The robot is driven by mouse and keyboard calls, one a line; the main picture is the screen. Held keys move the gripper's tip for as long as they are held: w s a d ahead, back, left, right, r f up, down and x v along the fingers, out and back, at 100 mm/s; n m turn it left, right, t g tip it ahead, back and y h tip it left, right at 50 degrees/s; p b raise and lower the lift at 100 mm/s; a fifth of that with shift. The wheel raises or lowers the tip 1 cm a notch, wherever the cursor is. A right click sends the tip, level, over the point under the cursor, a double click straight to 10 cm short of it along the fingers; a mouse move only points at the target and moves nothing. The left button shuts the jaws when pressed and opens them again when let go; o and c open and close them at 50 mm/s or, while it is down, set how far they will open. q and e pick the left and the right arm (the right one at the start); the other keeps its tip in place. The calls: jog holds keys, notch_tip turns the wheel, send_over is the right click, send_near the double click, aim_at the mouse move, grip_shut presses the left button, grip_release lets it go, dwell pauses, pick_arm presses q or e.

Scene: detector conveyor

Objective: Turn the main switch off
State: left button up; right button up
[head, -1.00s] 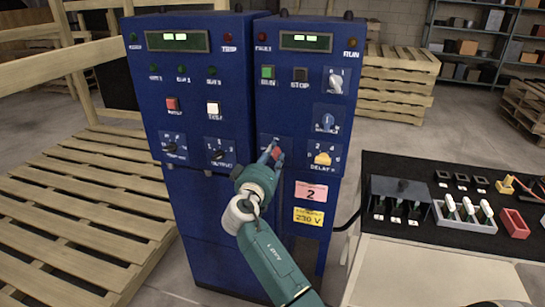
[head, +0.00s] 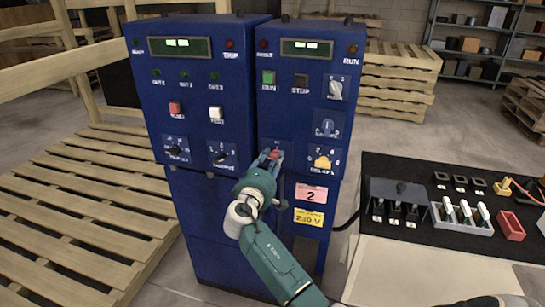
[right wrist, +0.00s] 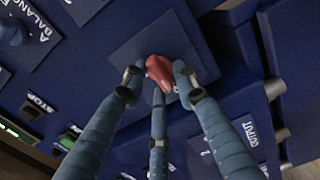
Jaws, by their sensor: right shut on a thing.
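A red rotary knob (head: 275,154) sits on a dark square plate at the lower left of the right blue cabinet (head: 268,200). My right gripper (head: 268,157) is at this knob, with its blue-grey fingers closed around it. In the right wrist view the red knob (right wrist: 158,70) shows between the tips of the right gripper (right wrist: 160,80), its grip tilted against the plate's edges. The plate's label is mostly hidden by the fingers, so I cannot read the knob's setting. My left gripper is not in view.
A yellow delay knob (head: 322,162) and a blue balance knob (head: 326,126) are to the right of the gripper. Green run (head: 268,78) and black stop (head: 300,81) buttons are above. A black-topped table (head: 430,170) with parts stands at right; a wooden pallet (head: 75,220) lies left.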

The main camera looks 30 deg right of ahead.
jog(key=shift+w+r+n, duration=0.1)
jog(key=shift+r+n, duration=0.35)
jog(key=shift+n, duration=0.15)
jog(key=o, duration=0.9)
jog(key=shift+o, duration=0.2)
jog(key=shift+f, duration=0.1)
jog(key=shift+f, duration=0.15)
jog(key=shift+s+a+f, duration=0.1)
jog(key=shift+s+a, duration=0.15)
jog(key=shift+a, duration=0.05)
jog(key=v, duration=1.1)
jog(key=shift+s, duration=0.15)
